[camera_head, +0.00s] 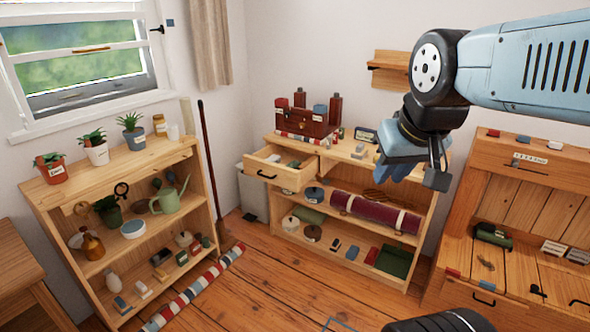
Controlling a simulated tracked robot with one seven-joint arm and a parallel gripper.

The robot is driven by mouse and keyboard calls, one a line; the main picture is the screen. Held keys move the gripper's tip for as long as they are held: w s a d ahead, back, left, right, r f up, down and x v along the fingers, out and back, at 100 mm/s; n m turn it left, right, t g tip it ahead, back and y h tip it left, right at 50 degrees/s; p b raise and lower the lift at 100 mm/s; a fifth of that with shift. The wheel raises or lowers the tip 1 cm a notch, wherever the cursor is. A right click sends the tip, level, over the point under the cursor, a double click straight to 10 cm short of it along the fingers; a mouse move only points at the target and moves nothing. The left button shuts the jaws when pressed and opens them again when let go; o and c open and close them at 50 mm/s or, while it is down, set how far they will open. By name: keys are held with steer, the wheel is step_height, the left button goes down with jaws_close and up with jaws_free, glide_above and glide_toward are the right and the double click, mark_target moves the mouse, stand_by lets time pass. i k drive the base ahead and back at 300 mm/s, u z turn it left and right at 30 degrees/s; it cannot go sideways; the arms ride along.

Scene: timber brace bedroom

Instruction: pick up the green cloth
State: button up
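No single green cloth stands out for certain. A folded or rolled green item (309,214) lies on the middle shelf of the centre unit, small and possibly cloth. A dark green item (493,235) sits on the right-hand wooden desk; I cannot tell if it is cloth or a case. Another dark green shape (110,212) is on the left shelf's middle level. My gripper (402,170) hangs in the air in front of the centre unit's right side, apart from all of these. Its fingers are too small and overlapped to judge their opening.
The centre unit (345,160) has a drawer (282,172) pulled out, a red roll (375,212) and a green tray (394,261). Potted plants top the left shelf (125,163). A striped roll (195,288) lies on the floor beside it. The floor (270,285) between is clear.

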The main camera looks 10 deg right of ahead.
mark_target(294, 164)
steer(key=u, duration=0.15)
steer(key=i, duration=0.95)
steer(key=z, duration=0.1)
steer(key=k, duration=0.55)
steer(key=u, duration=0.3)
steer(key=i, duration=1.85)
steer(key=z, duration=0.55)
